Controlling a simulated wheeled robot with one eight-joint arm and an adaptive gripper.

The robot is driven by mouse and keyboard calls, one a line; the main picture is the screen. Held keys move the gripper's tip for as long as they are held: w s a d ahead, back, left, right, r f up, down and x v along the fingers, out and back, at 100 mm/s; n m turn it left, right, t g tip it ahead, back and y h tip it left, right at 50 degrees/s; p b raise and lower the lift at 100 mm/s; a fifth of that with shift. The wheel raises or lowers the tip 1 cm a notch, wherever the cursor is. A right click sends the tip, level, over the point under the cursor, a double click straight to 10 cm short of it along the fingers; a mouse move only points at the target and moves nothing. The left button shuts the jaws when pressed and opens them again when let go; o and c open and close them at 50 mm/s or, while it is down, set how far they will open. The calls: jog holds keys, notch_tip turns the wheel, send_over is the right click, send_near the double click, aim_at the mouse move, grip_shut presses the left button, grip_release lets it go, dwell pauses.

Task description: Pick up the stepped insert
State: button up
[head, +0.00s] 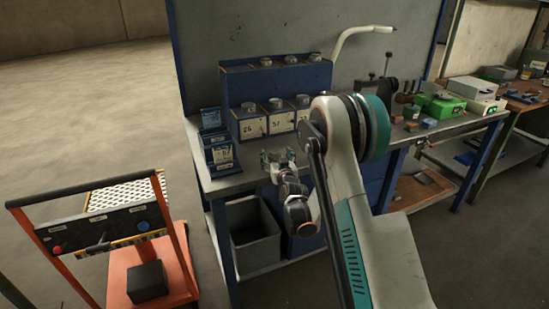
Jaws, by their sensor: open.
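Several small grey metal pieces sit on a blue stepped rack (235,88) at the back of the workbench. One piece (248,107) is on the lower tier above a white label reading about 26, and another (275,103) is above a label that looks like 57. More pieces (291,59) sit on the top tier. They are too small to tell which is the stepped insert. My gripper (277,156) is open and appears empty, in front of the rack near the bench's front edge. My arm hides the rack's right end and part of the bench.
A blue card holder (221,153) stands left of my gripper. A grey bin (255,245) is under the bench. An orange cart (118,272) with a black block (147,281) stands at left. Green boxes (447,107) and small parts crowd the bench's right.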

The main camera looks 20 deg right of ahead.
aim_at(274, 151)
jog(key=shift+w+d+f+b, duration=0.15)
jog(key=shift+w+b, duration=0.15)
jog(key=shift+w, duration=0.65)
jog(key=shift+w+d+r+b, duration=0.15)
jog(key=shift+w+b, duration=0.15)
jog(key=shift+w, duration=0.65)
jog(key=shift+f, duration=0.1)
jog(key=c, duration=1.6)
jog(key=shift+c, duration=0.4)
